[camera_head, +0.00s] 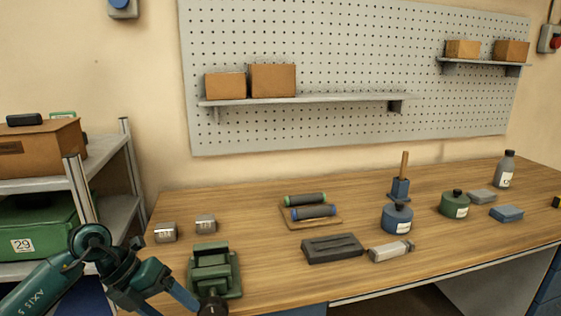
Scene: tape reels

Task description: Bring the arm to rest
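My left arm (110,262), dark green, comes in from the lower left. Its blue end part (182,294), which looks like the gripper, points down and right beside the green vise (214,272) at the front left of the workbench (290,265). The fingertips are not clear, and I cannot tell whether the gripper is open or touches the vise. No object shows clearly in it. My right gripper is not in view.
Two metal blocks (165,232) stand behind the vise. Two dark rollers (305,199) lie on a wooden board, with a dark grey block (332,248) in front. Blue (397,220) and green (454,205) pots stand at right. A shelf rack (75,172) stands left.

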